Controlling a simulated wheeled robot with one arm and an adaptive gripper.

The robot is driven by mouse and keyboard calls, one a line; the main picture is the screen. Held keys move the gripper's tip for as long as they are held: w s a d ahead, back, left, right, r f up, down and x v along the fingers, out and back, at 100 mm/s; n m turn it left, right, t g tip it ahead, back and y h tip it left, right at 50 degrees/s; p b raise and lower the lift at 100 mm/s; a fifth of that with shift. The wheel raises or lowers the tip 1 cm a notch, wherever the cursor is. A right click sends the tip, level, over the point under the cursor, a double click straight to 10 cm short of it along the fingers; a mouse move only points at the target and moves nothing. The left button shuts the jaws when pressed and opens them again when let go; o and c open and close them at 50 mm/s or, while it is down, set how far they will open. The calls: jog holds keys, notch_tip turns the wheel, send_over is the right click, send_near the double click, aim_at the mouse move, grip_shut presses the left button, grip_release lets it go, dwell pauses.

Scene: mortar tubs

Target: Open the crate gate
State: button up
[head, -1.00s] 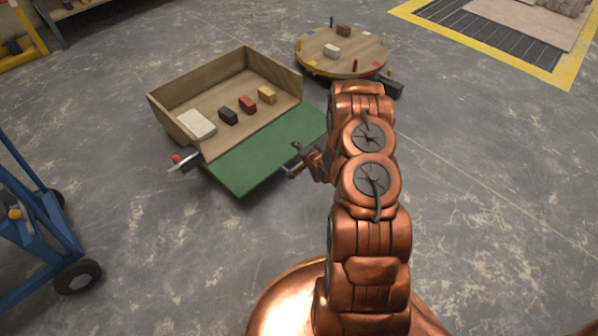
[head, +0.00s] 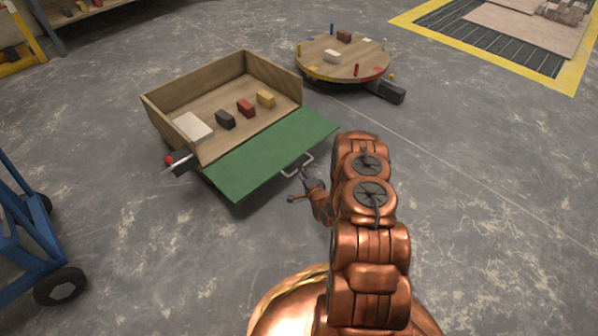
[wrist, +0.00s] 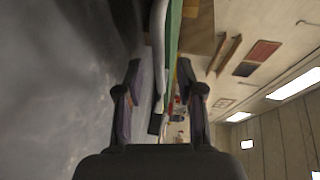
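The crate gate (head: 270,155) is a green panel folded outward from the front of the wooden crate (head: 165,118), leaving that side open. A grey bar handle (head: 306,167) sits on its outer edge. My gripper (head: 297,186) is just outside that edge, near the handle, with its fingers spread and nothing visibly held. In the wrist view my gripper (wrist: 160,68) is open, and the green gate (wrist: 174,35) shows nearly edge-on beyond the fingers. A latch with a red knob (head: 169,160) is at the crate's left front corner.
The crate holds a pale slab (head: 193,127) and black, red and yellow blocks (head: 246,107). A round wooden turntable (head: 345,66) stands behind to the right. A blue wheeled cart (head: 30,240) is at left. Grey floor is clear around my arm's right side.

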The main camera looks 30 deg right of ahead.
jog(key=shift+b+x, duration=0.5)
jog(key=shift+x, duration=1.2)
jog(key=shift+c, duration=0.4)
grip_shut()
